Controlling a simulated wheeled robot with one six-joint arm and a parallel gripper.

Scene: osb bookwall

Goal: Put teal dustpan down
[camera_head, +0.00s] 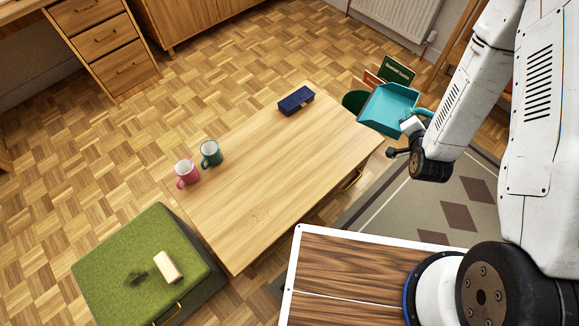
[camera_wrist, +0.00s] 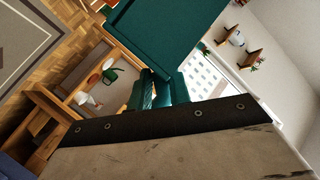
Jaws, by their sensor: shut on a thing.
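The teal dustpan (camera_head: 389,107) is in the air by the table's far right corner in the head view, its open tray tilted. My gripper (camera_head: 412,124) is shut on its handle at the lower right. In the wrist view the dustpan (camera_wrist: 165,35) fills the top middle, dark teal, with its handle (camera_wrist: 170,88) below. The grip on the handle is partly hidden there by a large pale part with a black bolted edge.
The wooden table (camera_head: 250,165) holds a dark blue box (camera_head: 296,100), a pink mug (camera_head: 187,173) and a green mug (camera_head: 211,154). Its middle and near end are clear. A green ottoman (camera_head: 110,262) bears a cream block (camera_head: 168,266). A patterned rug (camera_head: 415,205) lies at right.

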